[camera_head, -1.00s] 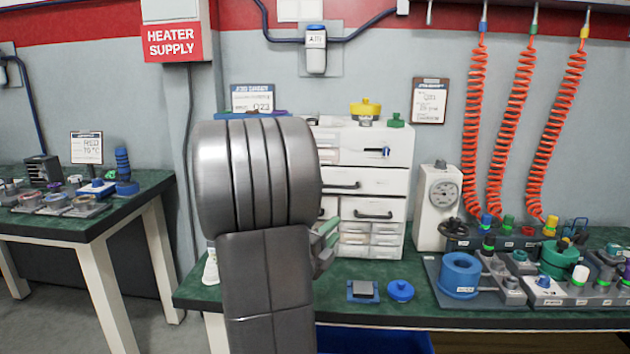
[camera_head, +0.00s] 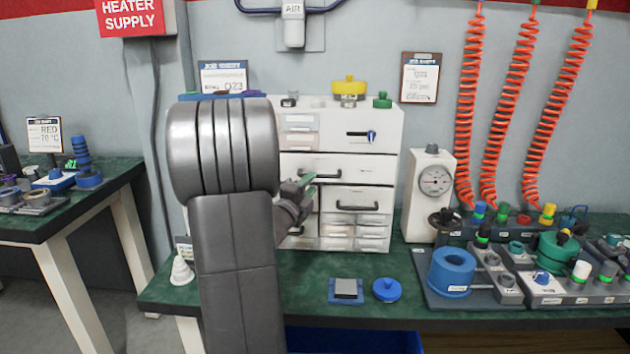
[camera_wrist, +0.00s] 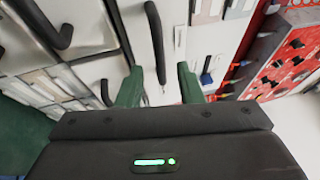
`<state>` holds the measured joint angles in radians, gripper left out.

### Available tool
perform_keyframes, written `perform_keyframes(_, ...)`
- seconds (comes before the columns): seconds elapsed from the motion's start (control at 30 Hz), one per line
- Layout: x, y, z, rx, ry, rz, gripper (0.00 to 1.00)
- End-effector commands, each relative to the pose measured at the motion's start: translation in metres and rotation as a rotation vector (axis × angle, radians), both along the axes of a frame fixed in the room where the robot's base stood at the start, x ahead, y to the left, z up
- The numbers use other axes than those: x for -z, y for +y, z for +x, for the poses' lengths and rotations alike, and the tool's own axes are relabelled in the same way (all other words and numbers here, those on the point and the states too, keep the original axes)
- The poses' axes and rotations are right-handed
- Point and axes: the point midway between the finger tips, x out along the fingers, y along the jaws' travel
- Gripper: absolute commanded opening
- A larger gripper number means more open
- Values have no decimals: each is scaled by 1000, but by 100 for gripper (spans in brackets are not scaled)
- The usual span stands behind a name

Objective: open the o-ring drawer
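A white drawer cabinet (camera_head: 389,225) stands on the green bench. Its wide upper drawer has a dark bar handle (camera_head: 320,175); a lower drawer has another (camera_head: 357,207). The drawers look shut; I cannot read which is the o-ring drawer. My gripper (camera_head: 305,186) is in front of the cabinet at the upper handle's height, partly hidden by my arm. In the wrist view its green fingertips (camera_wrist: 160,84) are apart, with the upper drawer's handle (camera_wrist: 157,35) between them in the picture. Contact is not clear. The lower handle (camera_wrist: 52,24) is to the left.
A blue-knobbed latch (camera_head: 370,136) is above the upper drawer. A blue lid (camera_head: 387,289) and a small blue tray (camera_head: 345,297) lie on the bench before the cabinet. A gauge box (camera_head: 427,195) stands to its right, a white cone (camera_head: 181,270) at the bench's left end.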

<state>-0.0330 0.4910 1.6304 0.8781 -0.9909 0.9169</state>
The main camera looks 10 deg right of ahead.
Motion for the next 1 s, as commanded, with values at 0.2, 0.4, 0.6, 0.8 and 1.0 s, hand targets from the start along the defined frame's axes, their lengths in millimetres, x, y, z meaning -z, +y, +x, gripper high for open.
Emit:
perform_keyframes(0.2, -5, -20, 23, 2, 1, 0, 33)
perform_keyframes(0.4, -6, -24, 30, 0, 1, -2, 33)
perform_keyframes(0.6, -6, -24, 30, 0, 1, -1, 33)
perform_keyframes(0.8, -6, -24, 30, 0, 1, 0, 0)
perform_keyframes(1.0, -6, -24, 29, 0, 1, 0, 0)
